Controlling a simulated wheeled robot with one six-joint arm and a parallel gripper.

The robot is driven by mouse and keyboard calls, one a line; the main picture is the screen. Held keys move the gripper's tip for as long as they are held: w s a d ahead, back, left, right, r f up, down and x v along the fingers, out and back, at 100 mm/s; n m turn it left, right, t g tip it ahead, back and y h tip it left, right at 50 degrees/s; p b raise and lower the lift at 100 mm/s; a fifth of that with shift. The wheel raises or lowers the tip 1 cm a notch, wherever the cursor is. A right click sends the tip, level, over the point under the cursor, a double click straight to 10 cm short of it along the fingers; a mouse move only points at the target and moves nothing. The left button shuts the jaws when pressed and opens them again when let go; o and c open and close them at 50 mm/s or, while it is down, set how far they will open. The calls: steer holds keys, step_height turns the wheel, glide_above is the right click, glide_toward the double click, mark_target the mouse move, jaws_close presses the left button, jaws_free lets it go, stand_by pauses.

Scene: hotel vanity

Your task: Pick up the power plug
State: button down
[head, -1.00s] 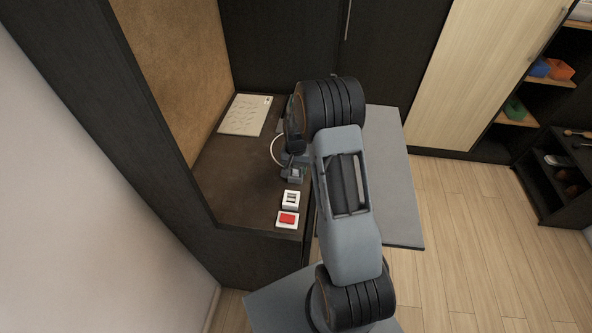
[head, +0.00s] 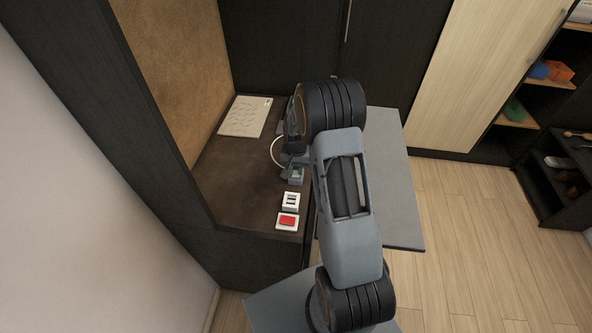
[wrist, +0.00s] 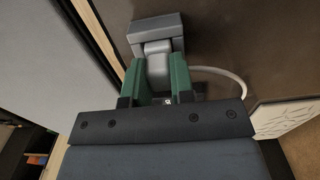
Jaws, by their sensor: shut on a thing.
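The power plug (wrist: 157,66) is a light grey body between the two green fingers of my gripper (wrist: 155,76) in the wrist view. My gripper is shut on it. The plug's far end meets or overlaps a grey block (wrist: 157,27); I cannot tell whether it is inserted in it. A white cable (wrist: 235,77) curves out to the right of the plug. In the head view the grey block (head: 295,176) stands on the counter beside my gripper, and the cable (head: 274,150) loops left. The plug itself is mostly hidden there by my gripper.
On the dark counter (head: 235,185), a white socket-like piece (head: 290,201) and a red switch with a white frame (head: 287,221) lie in front of the block. A white printed sheet (head: 245,116) lies at the back.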

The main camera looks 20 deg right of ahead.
step_height(320, 180, up, 3)
steer(key=shift+f+b, duration=0.1)
steer(key=shift+b, duration=0.7)
steer(key=s+d+r, duration=0.2)
steer(key=d+r, duration=1.1)
steer(key=r, duration=0.1)
steer(key=shift+d, duration=0.4)
